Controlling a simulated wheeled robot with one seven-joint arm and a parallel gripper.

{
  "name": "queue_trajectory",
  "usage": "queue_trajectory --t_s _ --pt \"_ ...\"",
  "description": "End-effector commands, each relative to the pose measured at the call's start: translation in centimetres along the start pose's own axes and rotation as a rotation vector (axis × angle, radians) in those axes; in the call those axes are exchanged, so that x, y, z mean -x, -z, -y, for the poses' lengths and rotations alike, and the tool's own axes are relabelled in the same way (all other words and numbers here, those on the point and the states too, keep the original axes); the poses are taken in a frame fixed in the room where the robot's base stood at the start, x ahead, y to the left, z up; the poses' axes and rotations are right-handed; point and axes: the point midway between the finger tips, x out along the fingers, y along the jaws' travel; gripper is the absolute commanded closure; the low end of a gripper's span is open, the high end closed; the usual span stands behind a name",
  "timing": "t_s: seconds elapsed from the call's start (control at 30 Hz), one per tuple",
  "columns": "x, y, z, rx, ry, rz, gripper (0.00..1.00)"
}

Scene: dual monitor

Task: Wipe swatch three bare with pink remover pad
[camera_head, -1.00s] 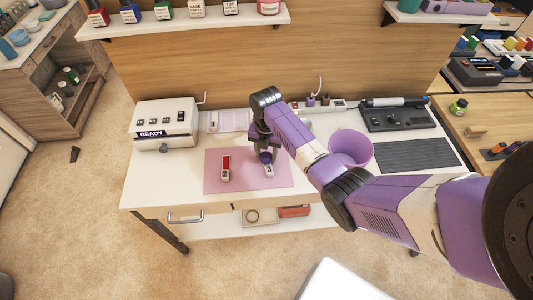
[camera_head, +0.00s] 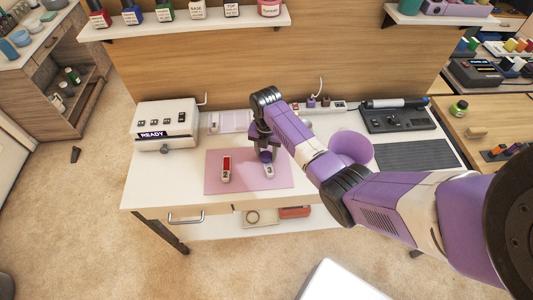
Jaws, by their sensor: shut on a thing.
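My gripper (camera_head: 266,153) points down over the right part of a pink mat (camera_head: 244,184). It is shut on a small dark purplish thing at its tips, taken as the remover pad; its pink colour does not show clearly. A pale swatch (camera_head: 269,172) lies right under the tips. Its near end is bare white, and its far part is hidden by the gripper. I cannot read its number or tell whether the pad touches it.
A white machine reading READY (camera_head: 165,125) stands at the left of the desk. A purple bin (camera_head: 351,148) stands right of my gripper, behind my arm. A pale tray (camera_head: 230,121) and a power strip (camera_head: 330,106) lie at the back. Polish bottles (camera_head: 165,11) line the shelf above.

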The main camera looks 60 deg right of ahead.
Motion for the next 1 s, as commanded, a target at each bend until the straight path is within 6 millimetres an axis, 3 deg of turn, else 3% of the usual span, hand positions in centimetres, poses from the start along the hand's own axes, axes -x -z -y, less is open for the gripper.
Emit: queue_trajectory --t_s 0.23,0.6,1.0 --pt "0.2 1.2 0.7 -0.001 0.003 -0.003 0.88" --pt "-0.1 -0.1 0.0 0.0 0.001 -0.001 0.88" --pt "0.2 1.1 0.6 0.0 0.001 -0.001 0.88"
